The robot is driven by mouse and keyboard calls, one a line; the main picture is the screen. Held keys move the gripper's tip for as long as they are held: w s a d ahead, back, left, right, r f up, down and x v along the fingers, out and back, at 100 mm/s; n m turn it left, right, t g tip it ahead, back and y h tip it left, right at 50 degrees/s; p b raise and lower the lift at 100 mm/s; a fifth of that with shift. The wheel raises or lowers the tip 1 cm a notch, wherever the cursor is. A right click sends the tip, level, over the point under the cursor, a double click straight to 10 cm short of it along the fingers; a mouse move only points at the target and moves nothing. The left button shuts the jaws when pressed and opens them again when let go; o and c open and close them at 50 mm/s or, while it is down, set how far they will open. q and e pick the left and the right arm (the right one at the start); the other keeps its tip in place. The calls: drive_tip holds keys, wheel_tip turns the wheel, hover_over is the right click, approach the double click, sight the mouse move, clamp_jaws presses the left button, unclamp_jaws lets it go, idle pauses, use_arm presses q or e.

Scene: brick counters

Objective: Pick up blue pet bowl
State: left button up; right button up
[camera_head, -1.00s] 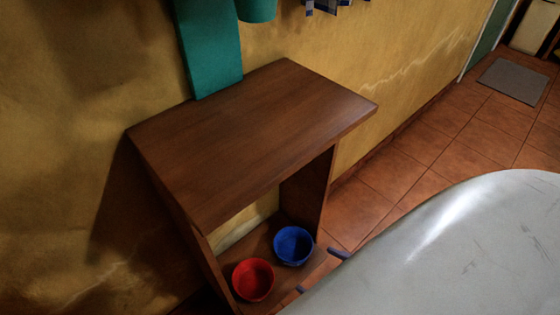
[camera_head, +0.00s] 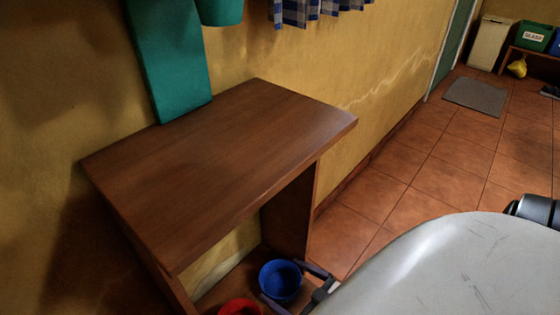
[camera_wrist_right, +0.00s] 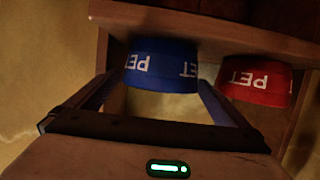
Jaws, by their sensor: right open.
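The blue pet bowl (camera_head: 281,283) stands on the lower shelf of a brown wooden stand. In the right wrist view the blue bowl (camera_wrist_right: 161,58) appears upside down, with white PET lettering. My right gripper (camera_head: 284,280) is open, with its dark fingers on either side of the blue bowl. The wrist view also shows the open right gripper (camera_wrist_right: 161,82) with the bowl between its fingertips. I cannot tell whether the fingers touch it. My left gripper is not in view.
A red pet bowl (camera_head: 240,307) stands close beside the blue one; it also shows in the wrist view (camera_wrist_right: 256,82). The stand's top (camera_head: 220,165) overhangs the shelf, and a side panel (camera_head: 290,210) rises behind the bowl. Tiled floor (camera_head: 375,190) is clear to the right.

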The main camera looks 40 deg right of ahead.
drive_tip(key=shift+w, duration=0.15)
drive_tip(key=c, duration=0.9)
